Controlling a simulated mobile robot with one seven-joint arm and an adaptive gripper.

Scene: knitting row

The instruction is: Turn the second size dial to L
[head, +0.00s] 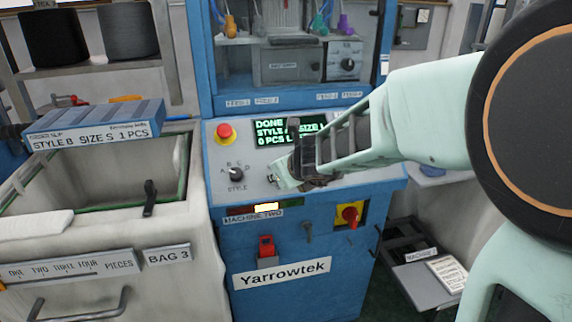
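The blue machine labelled MACHINE TWO (253,217) has a sloped grey control panel. A STYLE dial (236,174) with letters around it sits on the panel's left. My gripper (294,168) is over the panel's middle, right of the STYLE dial and in front of the display. The size dial cannot be made out; my gripper covers the part of the panel right of the STYLE dial. The gap between my fingertips and any contact with a dial cannot be made out.
A red stop button (225,131) is on the panel's upper left. A red-and-yellow switch (349,215) and a red padlock-like part (266,246) are on the blue front. A pale bin (100,190) labelled BAG 3 stands at left. My arm fills the right side.

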